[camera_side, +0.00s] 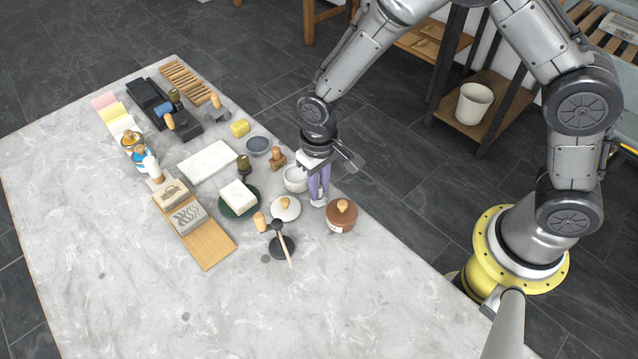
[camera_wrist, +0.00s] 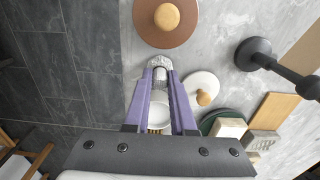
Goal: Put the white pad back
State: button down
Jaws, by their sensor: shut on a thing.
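My gripper (camera_side: 318,203) is shut near the table's right edge, between the white bowl and the brown round pot. Its purple fingers are nearly upright. In the wrist view, the fingers (camera_wrist: 161,75) close on a small whitish piece (camera_wrist: 160,62) with a rounded, mottled head and a pale stem. I cannot tell for sure that this is the white pad, nor whether it touches the table. A white-headed dabber (camera_side: 150,164) stands at the left beside a blue one. A white block (camera_side: 238,194) lies on a dark green dish (camera_side: 237,214).
The brown pot (camera_side: 341,217) and a white lid (camera_side: 285,208) flank my gripper. The white bowl (camera_side: 294,179) is close behind. A hammer-like tool (camera_side: 283,242) stands on a dark base. A white slab (camera_side: 207,162) lies farther left. The table front is clear.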

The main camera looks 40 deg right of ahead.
jog(key=c, duration=0.8)
grip_release()
jog(key=shift+o, duration=0.2)
jog(key=s+d+r+t, duration=0.1)
jog(key=s+d+r, duration=0.15)
jog(key=r, duration=0.75)
jog(key=s+d+r+t, duration=0.1)
jog(key=d+r, duration=0.2)
jog(key=r, duration=0.6)
jog(key=s+d+r+t, duration=0.1)
jog(key=s+d+r, duration=0.2)
jog(key=s+d, duration=0.2)
jog(key=s+d+r+t, duration=0.2)
jog(key=s+d, duration=0.3)
jog(key=s, duration=0.6)
jog(key=shift+s+d+r+t, duration=0.15)
jog(key=shift+s+r+t, duration=0.2)
jog(key=shift+r, duration=0.35)
